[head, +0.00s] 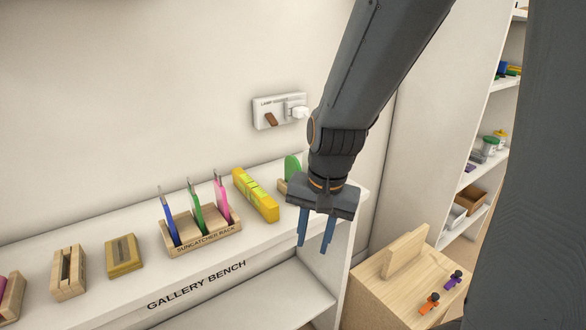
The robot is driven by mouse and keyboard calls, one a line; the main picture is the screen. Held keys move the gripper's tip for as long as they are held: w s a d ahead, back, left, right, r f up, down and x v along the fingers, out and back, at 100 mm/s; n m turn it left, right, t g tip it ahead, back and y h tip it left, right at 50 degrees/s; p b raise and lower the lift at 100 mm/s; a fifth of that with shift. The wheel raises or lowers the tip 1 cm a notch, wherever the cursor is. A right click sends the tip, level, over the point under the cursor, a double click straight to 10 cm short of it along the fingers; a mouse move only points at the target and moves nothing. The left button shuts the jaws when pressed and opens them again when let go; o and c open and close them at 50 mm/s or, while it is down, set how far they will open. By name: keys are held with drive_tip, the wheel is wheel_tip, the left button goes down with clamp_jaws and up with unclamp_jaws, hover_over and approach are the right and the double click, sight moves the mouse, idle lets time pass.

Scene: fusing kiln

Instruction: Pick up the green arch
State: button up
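A green piece with a rounded top (292,169), which looks like the green arch, stands upright near the right end of the gallery bench (130,287). A wooden piece (283,187) shows at its foot; I cannot tell how the two join. My arm and gripper hide its right and lower parts. My gripper (315,240) points down in front of it, near the bench's right front edge. Its two blue fingers are apart with nothing seen between them.
A yellow block (256,195) lies left of the green piece. Further left are a suncatcher rack (205,242) with blue, green and pink pieces, and small wooden holders (68,273). A lamp switch plate (279,111) is on the wall. A wooden cabinet (385,300) stands at right.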

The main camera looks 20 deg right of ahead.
drive_tip(key=w+r+m+t+p, duration=0.2)
drive_tip(key=w+r+m+p, duration=0.2)
drive_tip(key=w+r+m, duration=0.7)
drive_tip(key=m+t+y+p, duration=0.1)
drive_tip(key=m+t+p, duration=0.1)
drive_tip(key=m, duration=1.2)
approach(292, 165)
drive_tip(key=x, duration=0.3)
drive_tip(key=shift+w+m, duration=0.1)
drive_tip(key=shift+m, duration=0.2)
drive_tip(key=shift+x, duration=0.9)
drive_tip(key=x, duration=0.3)
drive_tip(key=b+x, duration=0.1)
drive_tip(key=x, duration=0.2)
drive_tip(key=shift+d+b, duration=0.2)
drive_tip(key=shift+b, duration=0.1)
drive_tip(key=shift+r, duration=0.1)
clamp_jaws()
